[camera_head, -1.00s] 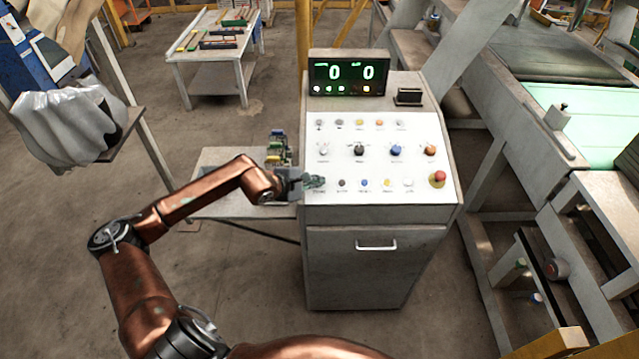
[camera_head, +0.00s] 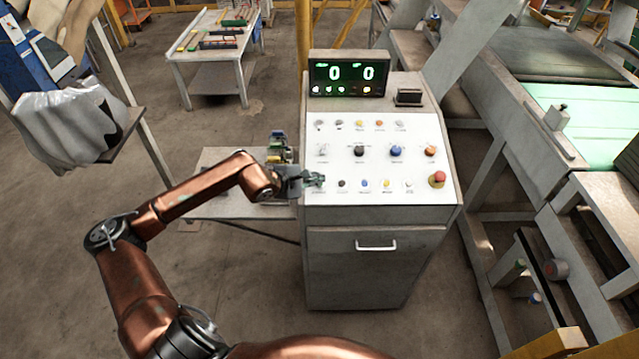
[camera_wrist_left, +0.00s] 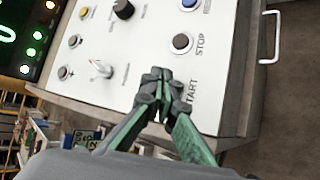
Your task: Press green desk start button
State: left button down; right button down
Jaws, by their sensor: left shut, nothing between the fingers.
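The control desk (camera_head: 375,215) stands in the middle of the head view, with a white sloped panel of several buttons. My left gripper (camera_head: 318,180) is over the panel's lower left corner, at the left end of the lowest button row. In the left wrist view, the left gripper (camera_wrist_left: 160,88) is shut and empty, with its fingertips at the spot beside the label START. The start button is hidden behind the fingers, and I cannot tell whether they touch it. The dark stop button (camera_wrist_left: 182,42) shows beside them. My right gripper is not in view.
A red emergency knob (camera_head: 437,179) sits at the panel's right edge. The display (camera_head: 347,74) above reads 0 and 0. A low side table (camera_head: 225,205) stands left of the desk, under my left forearm. A conveyor frame (camera_head: 500,160) is on the right.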

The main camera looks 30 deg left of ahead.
pick_arm(q)
jog(key=r, duration=0.1)
jog(key=r+p, duration=0.1)
jog(key=r, duration=0.1)
jog(key=s+r, duration=0.1)
jog(key=shift+d+r, duration=0.15)
jog(key=shift+d, duration=0.2)
dwell(0.5)
